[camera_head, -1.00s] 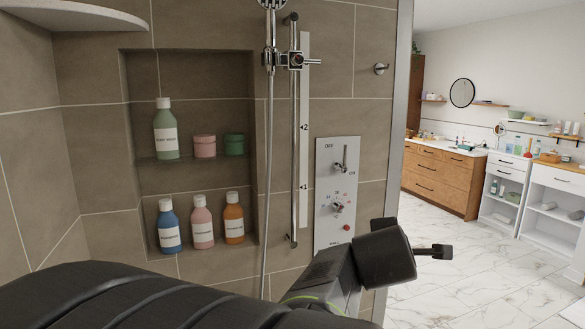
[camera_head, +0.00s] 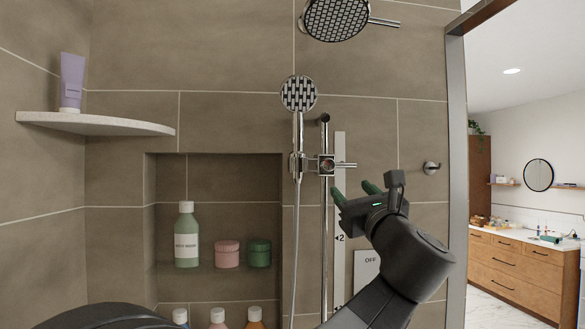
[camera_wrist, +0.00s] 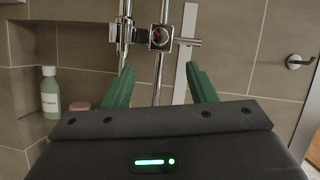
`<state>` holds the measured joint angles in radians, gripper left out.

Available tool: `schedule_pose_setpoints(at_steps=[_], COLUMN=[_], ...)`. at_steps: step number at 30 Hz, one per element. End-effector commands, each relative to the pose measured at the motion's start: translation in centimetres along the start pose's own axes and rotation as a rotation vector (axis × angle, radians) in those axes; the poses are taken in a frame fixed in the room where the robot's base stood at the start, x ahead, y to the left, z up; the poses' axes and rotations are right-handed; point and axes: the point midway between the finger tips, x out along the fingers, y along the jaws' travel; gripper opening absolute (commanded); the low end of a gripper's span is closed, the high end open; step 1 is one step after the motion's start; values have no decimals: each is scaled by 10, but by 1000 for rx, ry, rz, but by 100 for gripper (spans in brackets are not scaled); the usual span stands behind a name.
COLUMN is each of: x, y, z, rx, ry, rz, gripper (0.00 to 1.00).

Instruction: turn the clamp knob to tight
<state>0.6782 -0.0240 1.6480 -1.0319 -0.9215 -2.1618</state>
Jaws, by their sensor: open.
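The chrome clamp (camera_head: 326,166) sits on the vertical shower rail (camera_head: 324,240). Its knob, a square piece with a red mark and a bar handle (camera_head: 346,165), points right. The clamp also shows in the wrist view (camera_wrist: 160,37), straight ahead between the fingertips, with the bar handle (camera_wrist: 188,42) pointing right. My gripper (camera_head: 352,191) has green fingers and is open and empty, below and to the right of the clamp in the head view. In the wrist view, my gripper (camera_wrist: 160,70) shows both fingers apart, and nothing is between them. The fingers do not appear to touch the knob.
The hand shower (camera_head: 298,94) hangs left of the rail, its hose running down. A large overhead shower head (camera_head: 336,18) is above. A white scale strip (camera_head: 340,215) stands right of the rail. A robe hook (camera_head: 431,167) is further right. A niche with bottles and jars (camera_head: 258,253) is left.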

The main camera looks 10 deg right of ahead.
Motion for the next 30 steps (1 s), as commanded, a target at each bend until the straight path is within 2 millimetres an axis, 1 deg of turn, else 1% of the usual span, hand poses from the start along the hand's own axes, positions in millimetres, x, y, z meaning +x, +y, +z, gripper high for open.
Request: schedule_pose_setpoints(at_steps=[1,5,9,12,16,18,22,30], x=[10,36,66,86,106,113,121,123], y=[0,0,0,0,0,0,0,0], z=[3,4,4,4,3,2,1,0], rx=[3,5,7,6,5,5,4,3], ry=[-1,-1,-1,0,0,0,0,0], rz=[4,4,4,2,1,0,0,-1], gripper=[51,51,51,51,51,51,51,51])
